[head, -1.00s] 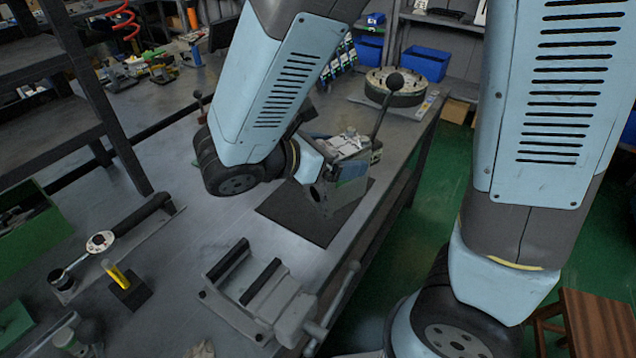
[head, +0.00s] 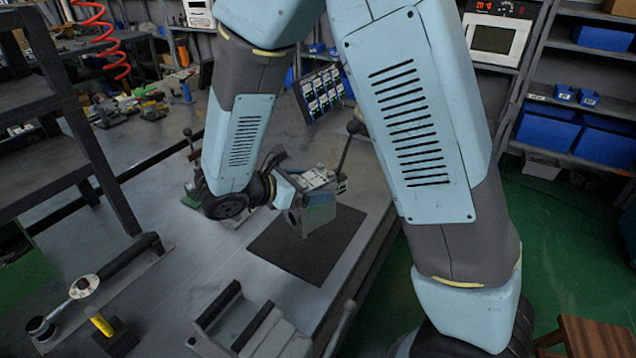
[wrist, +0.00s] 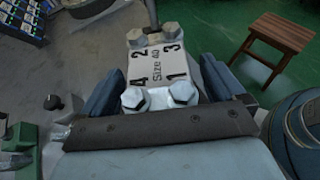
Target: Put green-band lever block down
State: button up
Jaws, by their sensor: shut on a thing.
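The lever block (head: 316,177) is a grey block with a pale top plate and a dark lever with a black knob. In the wrist view its bolted top (wrist: 156,65) reads "Size 40" with corner numbers 1 to 4. My gripper (wrist: 160,88) is shut on it, with one blue-grey finger on either side. In the head view my gripper (head: 312,205) holds the block upright at a black mat (head: 285,257). The block's underside is hidden, so I cannot tell whether it touches the mat. I cannot make out a green band clearly.
A grey vise (head: 245,325) stands on the bench in front of the mat. The bench's right edge runs close to the mat.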

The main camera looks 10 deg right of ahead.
jog(key=shift+w+a+f, duration=0.15)
jog(key=shift+w+f, duration=0.45)
jog(key=shift+f, duration=0.15)
jog(key=shift+w+a+f, duration=0.15)
jog(key=shift+w+f, duration=0.45)
jog(key=shift+f, duration=1.6)
jog(key=o, duration=1.7)
jog(key=shift+f, duration=0.1)
